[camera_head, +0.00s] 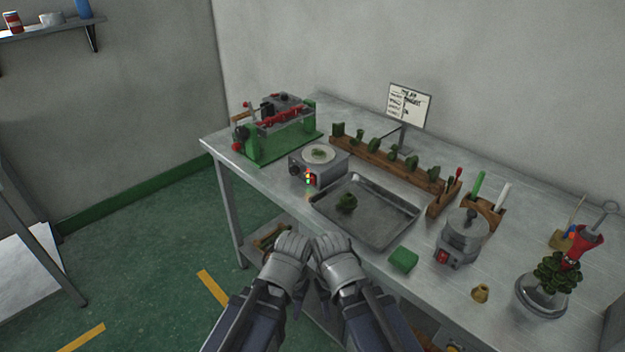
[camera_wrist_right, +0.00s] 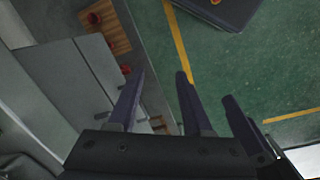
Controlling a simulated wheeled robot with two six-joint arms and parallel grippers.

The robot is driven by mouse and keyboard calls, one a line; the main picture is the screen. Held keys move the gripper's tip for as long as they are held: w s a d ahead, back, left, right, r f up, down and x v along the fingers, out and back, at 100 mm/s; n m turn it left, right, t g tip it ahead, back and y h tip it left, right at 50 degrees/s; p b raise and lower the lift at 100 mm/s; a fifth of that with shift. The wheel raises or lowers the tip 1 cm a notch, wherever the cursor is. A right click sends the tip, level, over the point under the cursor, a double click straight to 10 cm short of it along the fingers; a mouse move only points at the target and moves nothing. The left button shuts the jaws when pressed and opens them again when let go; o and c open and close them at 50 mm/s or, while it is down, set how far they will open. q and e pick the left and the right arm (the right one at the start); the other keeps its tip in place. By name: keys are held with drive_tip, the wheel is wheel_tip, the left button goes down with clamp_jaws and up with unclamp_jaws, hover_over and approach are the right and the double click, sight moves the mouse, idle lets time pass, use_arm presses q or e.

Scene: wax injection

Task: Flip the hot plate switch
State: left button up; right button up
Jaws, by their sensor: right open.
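The hot plate (camera_head: 330,172) is a grey box with a pale round top, at the table's front edge left of the tray. A small green piece (camera_head: 319,154) lies on it. Small red, orange and green spots (camera_head: 308,178) show on its front; the switch's position is too small to tell. My left gripper (camera_head: 297,303) and right gripper (camera_head: 323,290) are side by side, in front of the table edge, apart from the hot plate. The right gripper's fingers (camera_wrist_right: 160,76) are spread and empty in the right wrist view. The left fingers are mostly hidden.
A metal tray (camera_head: 390,232) with a green piece lies beside the hot plate. A green-based machine (camera_head: 255,140) stands to the left. A wooden rack (camera_head: 380,161) is behind. A silver pot with a red switch (camera_head: 442,257) stands right. Floor left of the table is open.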

drive_tip(key=shift+c, duration=0.2)
clamp_jaws()
idle(0.3)
idle(1.3)
